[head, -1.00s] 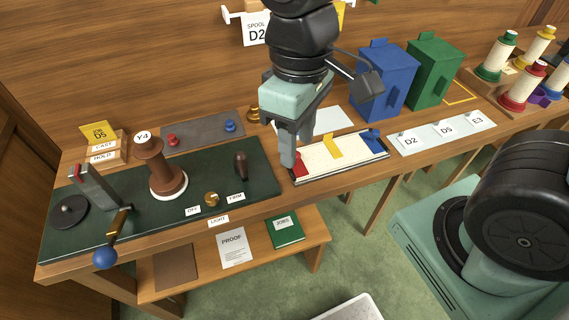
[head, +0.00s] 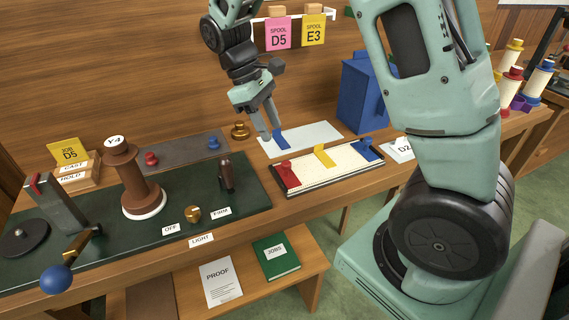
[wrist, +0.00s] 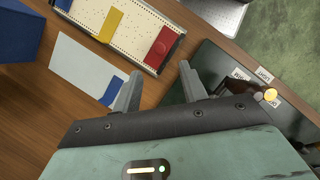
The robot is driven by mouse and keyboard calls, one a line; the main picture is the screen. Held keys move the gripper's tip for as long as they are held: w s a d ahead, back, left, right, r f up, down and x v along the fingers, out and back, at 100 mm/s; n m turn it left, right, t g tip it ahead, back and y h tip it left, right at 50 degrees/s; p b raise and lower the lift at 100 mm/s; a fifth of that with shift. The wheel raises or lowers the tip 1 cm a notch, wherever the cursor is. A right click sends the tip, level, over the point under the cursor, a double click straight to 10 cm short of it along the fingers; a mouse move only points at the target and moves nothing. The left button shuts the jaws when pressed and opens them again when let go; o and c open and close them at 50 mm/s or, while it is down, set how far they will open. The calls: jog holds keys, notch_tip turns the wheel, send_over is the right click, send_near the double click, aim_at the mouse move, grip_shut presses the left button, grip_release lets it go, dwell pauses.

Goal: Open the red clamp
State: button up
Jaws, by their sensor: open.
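The red clamp (head: 286,174) sits at the left end of a cream dotted board (head: 310,168). In the wrist view the red clamp (wrist: 163,48) lies across the board's end, beyond my fingertips. I cannot tell whether it is open or closed. A yellow clamp (head: 325,157) sits at the board's middle and a blue clamp (head: 366,149) at its right end. My gripper (head: 270,139) is open and empty, behind and left of the board, apart from the red clamp. The wrist view shows its two fingers (wrist: 160,80) spread apart.
A pale plate (head: 310,134) with a blue tab (head: 281,139) lies behind the board, by my fingers. A dark green mat (head: 190,205) with a brown spool (head: 131,175) and a dark handle (head: 226,173) is to the left. A blue box (head: 357,95) stands behind right.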

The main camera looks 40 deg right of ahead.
aim_at(286, 163)
jog(key=x, duration=1.1)
jog(key=shift+s+f, duration=0.1)
jog(key=shift+f, duration=0.1)
jog(key=shift+r, duration=0.1)
grip_shut()
